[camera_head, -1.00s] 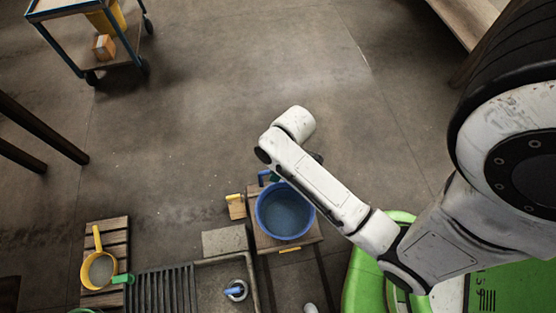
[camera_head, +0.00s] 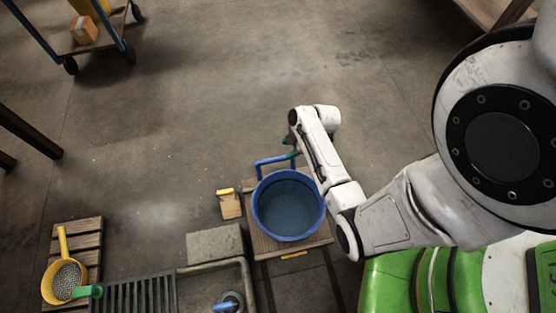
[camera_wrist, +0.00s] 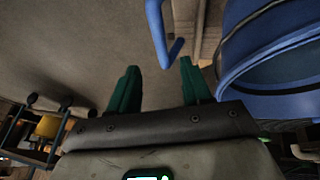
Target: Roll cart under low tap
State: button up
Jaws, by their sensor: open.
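A blue tub (camera_head: 288,207) sits on a small wooden cart (camera_head: 262,244) below the middle of the head view. The cart's blue handle (camera_head: 272,160) sticks up at its far edge. My gripper (camera_head: 290,154) is mostly hidden behind my arm in the head view, with a bit of green finger showing by the handle's right end. In the wrist view my gripper (camera_wrist: 158,82) is open, its green fingers apart. The blue handle (camera_wrist: 157,35) shows just beyond them, not gripped. The tub (camera_wrist: 275,65) is at the right there. A blue tap (camera_head: 229,302) is over the sink at the bottom edge.
The sink (camera_head: 238,275) with a ribbed drainboard (camera_head: 135,293) stands left of the cart. A yellow strainer (camera_head: 66,278) lies on a slatted stand (camera_head: 83,236). A yellow-topped block (camera_head: 229,204) is on the floor near the cart. Open floor lies beyond the cart.

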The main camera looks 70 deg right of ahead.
aim_at(277, 159)
jog(key=b+x, duration=0.5)
jog(key=x, duration=0.4)
jog(key=shift+w+f, duration=0.2)
jog(key=shift+f, duration=0.1)
jog(key=shift+c, duration=0.2)
grip_shut()
